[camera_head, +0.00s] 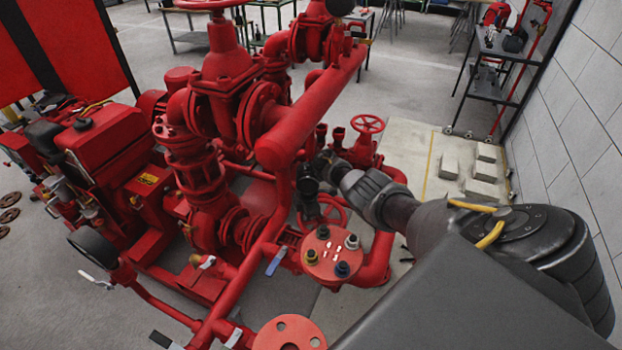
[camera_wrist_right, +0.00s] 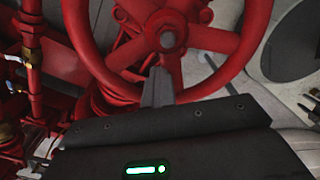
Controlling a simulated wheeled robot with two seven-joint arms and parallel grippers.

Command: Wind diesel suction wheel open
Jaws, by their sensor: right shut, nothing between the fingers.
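A red handwheel with spokes (camera_wrist_right: 220,40) fills the upper part of the right wrist view, its round hub near the middle. It seems to be the wheel (camera_head: 333,207) partly hidden behind my right gripper in the head view. My right gripper (camera_wrist_right: 158,72) is shut and empty. Its fingertips are just below the hub, overlapping the wheel's lower opening in the picture; whether they touch a spoke or the rim I cannot tell. In the head view the right gripper (camera_head: 310,188) is dark and small at the end of my arm. My left gripper is not in view.
A smaller red handwheel (camera_head: 368,124) stands behind. A thick red pipe (camera_head: 305,112) runs close beside my right gripper. A red flange with coloured caps (camera_head: 331,252) and a blue-handled valve (camera_head: 276,262) lie in front. A white block wall (camera_head: 578,115) stands at right.

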